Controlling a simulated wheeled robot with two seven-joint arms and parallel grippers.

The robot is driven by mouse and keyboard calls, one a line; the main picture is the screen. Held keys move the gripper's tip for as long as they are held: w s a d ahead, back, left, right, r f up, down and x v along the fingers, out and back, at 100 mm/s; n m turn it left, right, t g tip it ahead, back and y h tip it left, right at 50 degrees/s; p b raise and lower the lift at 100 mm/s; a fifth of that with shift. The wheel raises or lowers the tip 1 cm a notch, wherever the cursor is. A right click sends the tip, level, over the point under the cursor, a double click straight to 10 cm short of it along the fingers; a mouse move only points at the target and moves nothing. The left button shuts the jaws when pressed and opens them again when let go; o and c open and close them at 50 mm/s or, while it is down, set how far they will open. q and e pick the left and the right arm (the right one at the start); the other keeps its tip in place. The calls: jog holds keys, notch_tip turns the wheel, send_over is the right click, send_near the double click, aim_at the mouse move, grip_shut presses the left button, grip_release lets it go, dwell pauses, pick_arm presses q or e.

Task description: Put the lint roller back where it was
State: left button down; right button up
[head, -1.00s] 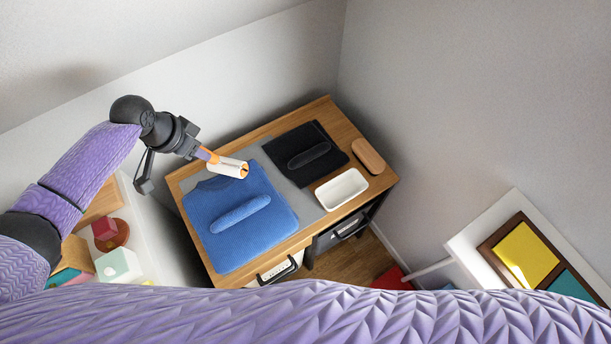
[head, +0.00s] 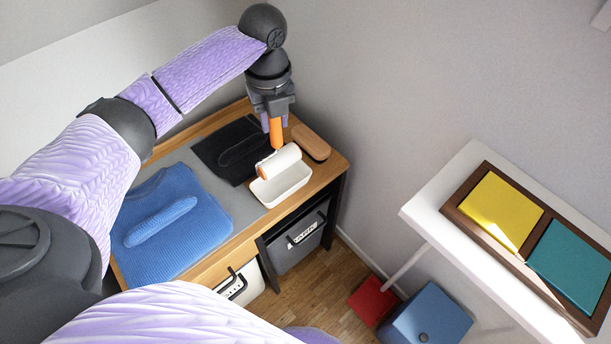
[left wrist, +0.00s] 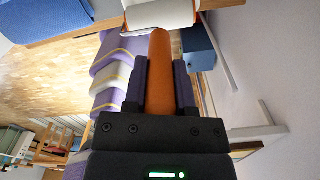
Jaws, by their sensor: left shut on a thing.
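The lint roller has an orange handle and a white roll (head: 279,162). My left gripper (head: 272,121) is shut on the orange handle from above, near the desk's back right. The roll hangs at the lower end, over the back left part of the white tray (head: 293,189). I cannot tell whether it touches the tray. In the left wrist view the orange handle (left wrist: 160,75) lies between my fingers and the white roll (left wrist: 160,13) is at the top edge. My right gripper is not in view.
A blue sweater (head: 170,247) and a dark folded garment (head: 217,158) lie on the wooden desk's grey mat (head: 237,199). A brown wooden block (head: 311,143) is beside the tray. A grey bin (head: 302,248) sits under the desk. A white table with coloured panels (head: 500,212) stands at right.

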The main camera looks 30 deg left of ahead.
aim_at(276, 150)
pick_arm(q)
jog(key=f+b, duration=0.3)
jog(key=f, duration=0.6)
jog(key=shift+a+f+b, duration=0.1)
jog(key=shift+a+b, duration=0.1)
jog(key=shift+b, duration=0.15)
jog(key=shift+r, duration=0.2)
jog(key=c, duration=0.6)
grip_release()
jog(key=shift+f, duration=0.1)
jog(key=shift+o, duration=0.8)
